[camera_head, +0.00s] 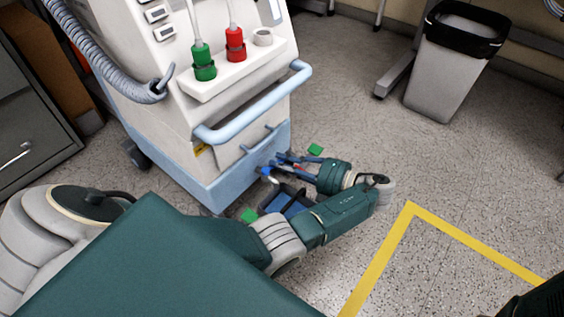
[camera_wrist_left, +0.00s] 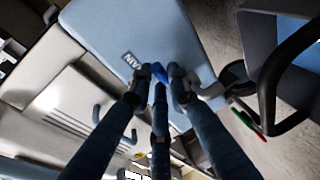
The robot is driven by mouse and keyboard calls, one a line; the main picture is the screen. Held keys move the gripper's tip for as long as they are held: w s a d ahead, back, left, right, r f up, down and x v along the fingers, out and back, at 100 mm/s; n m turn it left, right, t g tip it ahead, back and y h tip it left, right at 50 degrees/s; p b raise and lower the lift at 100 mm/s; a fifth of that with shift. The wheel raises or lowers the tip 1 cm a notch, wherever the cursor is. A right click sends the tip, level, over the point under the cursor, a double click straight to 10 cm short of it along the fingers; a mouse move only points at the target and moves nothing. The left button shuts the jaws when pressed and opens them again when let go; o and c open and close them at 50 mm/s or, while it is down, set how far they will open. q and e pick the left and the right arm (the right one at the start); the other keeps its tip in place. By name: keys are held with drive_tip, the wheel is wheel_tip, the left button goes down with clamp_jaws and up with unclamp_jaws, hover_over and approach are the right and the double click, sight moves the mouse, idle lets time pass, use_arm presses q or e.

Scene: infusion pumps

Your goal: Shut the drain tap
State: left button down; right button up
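In the head view my left gripper (camera_head: 275,165) is low at the machine's front right corner, and the tap is small and partly hidden there. My right gripper is not identifiable.
A blue container with a black rim (camera_wrist_left: 268,95) stands close to the tap. Green patches (camera_head: 316,149) lie on the floor. A light-blue handle bar (camera_head: 255,108) crosses the machine above my left gripper. A grey bin (camera_head: 447,75) stands back right; floor between is clear.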

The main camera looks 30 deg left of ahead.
use_arm(q)
drive_tip(key=shift+w, duration=0.1)
drive_tip(key=shift+w+a+n+g+p, duration=0.2)
drive_tip(key=shift+w+n+g+p, duration=0.1)
drive_tip(key=shift+p, duration=0.1)
drive_tip(key=shift+a+n+g, duration=0.1)
drive_tip(key=shift+n+g, duration=0.2)
drive_tip(key=shift+g, duration=0.1)
drive_tip(key=b, duration=0.1)
drive_tip(key=n+g+b, duration=0.1)
drive_tip(key=shift+a+f+g+h+b, duration=0.25)
drive_tip(key=shift+f+g+h+b, duration=0.05)
drive_tip(key=shift+f, duration=0.05)
drive_tip(key=shift+r+n+g, duration=0.25)
drive_tip(key=shift+n+g, duration=0.05)
drive_tip(key=shift+s, duration=0.1)
drive_tip(key=c, duration=1.6)
unclamp_jaws()
drive_tip(key=shift+a, duration=0.1)
